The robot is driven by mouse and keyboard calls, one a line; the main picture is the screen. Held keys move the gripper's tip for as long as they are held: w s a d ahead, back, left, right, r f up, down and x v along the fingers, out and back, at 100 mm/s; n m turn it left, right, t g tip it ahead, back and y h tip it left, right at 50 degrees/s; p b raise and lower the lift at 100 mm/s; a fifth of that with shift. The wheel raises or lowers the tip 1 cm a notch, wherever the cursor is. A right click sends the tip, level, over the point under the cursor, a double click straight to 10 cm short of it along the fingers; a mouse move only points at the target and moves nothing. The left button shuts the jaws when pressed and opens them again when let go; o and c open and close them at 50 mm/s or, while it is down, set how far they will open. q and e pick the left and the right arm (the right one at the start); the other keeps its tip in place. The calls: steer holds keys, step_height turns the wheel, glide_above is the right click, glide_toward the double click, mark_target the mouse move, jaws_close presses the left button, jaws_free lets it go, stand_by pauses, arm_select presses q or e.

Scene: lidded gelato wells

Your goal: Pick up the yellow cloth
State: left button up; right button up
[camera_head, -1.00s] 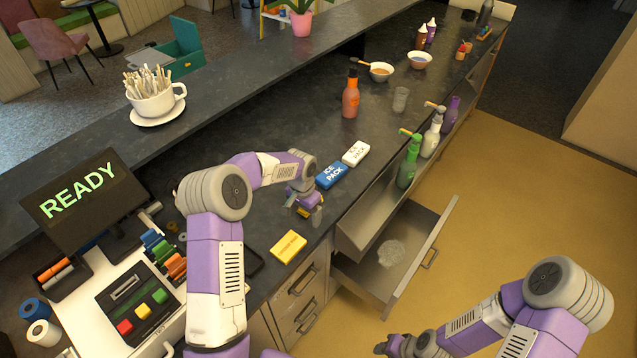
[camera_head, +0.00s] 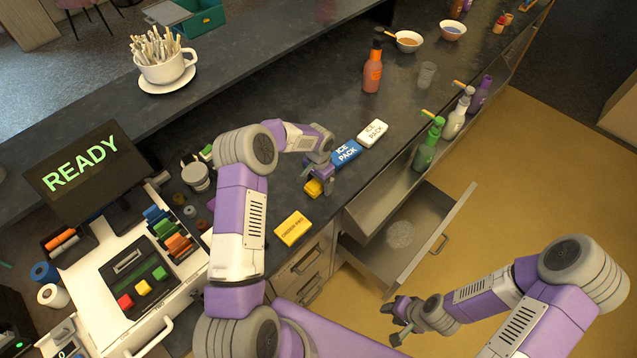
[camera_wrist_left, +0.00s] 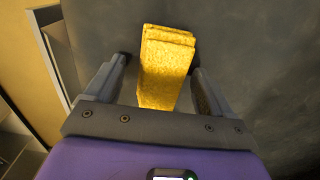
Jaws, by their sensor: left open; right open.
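The yellow cloth (camera_head: 313,188) lies on the dark counter, partly hidden by my left gripper in the head view. In the left wrist view the folded, rough-textured cloth (camera_wrist_left: 166,68) stretches between the two open fingers. My left gripper (camera_head: 326,186) is open, with one finger on each side of the cloth; a gap shows beside it on the left finger's side. My right gripper (camera_head: 396,318) is open and empty, out over the tan floor at the lower right of the head view.
A blue ice pack (camera_head: 346,153) and a white ice pack (camera_head: 373,133) lie just beyond my left gripper. A yellow box (camera_head: 292,229) sits nearer, by the counter edge. An open drawer (camera_head: 437,238) juts out below. Bottles, including a green one (camera_head: 428,146), stand in a side rail.

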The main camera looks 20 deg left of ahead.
arm_select(q)
steer(key=shift+w, duration=0.1)
steer(key=shift+c, duration=1.3)
steer(key=c, duration=0.9)
steer(key=shift+o, duration=0.2)
step_height(320, 180, up, 10)
steer(key=b, duration=0.1)
steer(key=o, duration=0.5)
steer(key=c, duration=0.4)
steer(key=shift+f+b, duration=3.5)
steer(key=shift+f, duration=1.15)
steer(key=o, duration=0.5)
steer(key=shift+f, duration=0.15)
steer(key=o, duration=0.5)
